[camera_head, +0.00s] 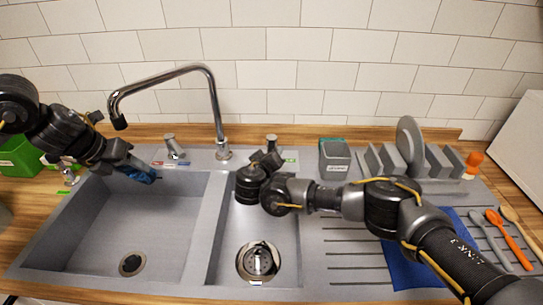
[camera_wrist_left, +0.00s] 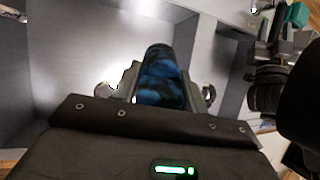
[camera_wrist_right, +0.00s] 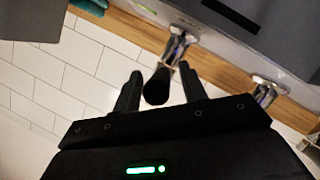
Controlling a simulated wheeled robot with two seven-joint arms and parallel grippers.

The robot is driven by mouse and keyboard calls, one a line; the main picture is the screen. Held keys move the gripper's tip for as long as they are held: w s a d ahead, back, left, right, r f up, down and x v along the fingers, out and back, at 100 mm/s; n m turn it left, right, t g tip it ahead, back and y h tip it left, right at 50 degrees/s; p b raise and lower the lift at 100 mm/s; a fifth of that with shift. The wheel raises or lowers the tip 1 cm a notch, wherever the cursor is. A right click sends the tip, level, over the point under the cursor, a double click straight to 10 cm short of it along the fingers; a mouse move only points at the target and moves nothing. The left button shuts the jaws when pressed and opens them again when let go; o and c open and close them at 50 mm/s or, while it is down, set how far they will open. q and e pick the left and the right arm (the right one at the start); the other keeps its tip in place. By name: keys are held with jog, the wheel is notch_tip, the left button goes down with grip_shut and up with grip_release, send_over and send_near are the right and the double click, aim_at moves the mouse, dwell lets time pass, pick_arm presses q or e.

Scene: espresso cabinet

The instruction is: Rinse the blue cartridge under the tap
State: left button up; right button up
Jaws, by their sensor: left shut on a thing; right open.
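The blue cartridge (camera_head: 138,174) is held over the back of the left sink basin, a little below and beside the spout end of the tap (camera_head: 205,72). My left gripper (camera_head: 126,163) is shut on it. In the left wrist view the blue, dark-mottled cartridge (camera_wrist_left: 162,78) sits between the fingers. No water stream is visible from the spout. My right gripper (camera_head: 268,159) is open beside the right tap handle (camera_head: 271,141). In the right wrist view a dark round end (camera_wrist_right: 157,86) shows between the open fingers (camera_wrist_right: 157,92); I cannot tell whether they touch it.
Another handle (camera_head: 173,148) stands left of the tap base. A grey caddy (camera_head: 334,158) and a dish rack (camera_head: 410,160) stand at the right. A blue cloth (camera_head: 405,268) and several utensils (camera_head: 508,240) lie in front. The right basin holds a drain strainer (camera_head: 259,260).

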jog(key=shift+w, duration=0.15)
jog(key=shift+c, duration=0.4)
grip_shut()
jog(key=shift+w+d+n+y, duration=0.1)
jog(key=shift+d+n+y, duration=0.9)
jog(key=shift+n+y, duration=0.45)
jog(key=shift+a, duration=0.1)
jog(key=shift+o, duration=0.4)
grip_release()
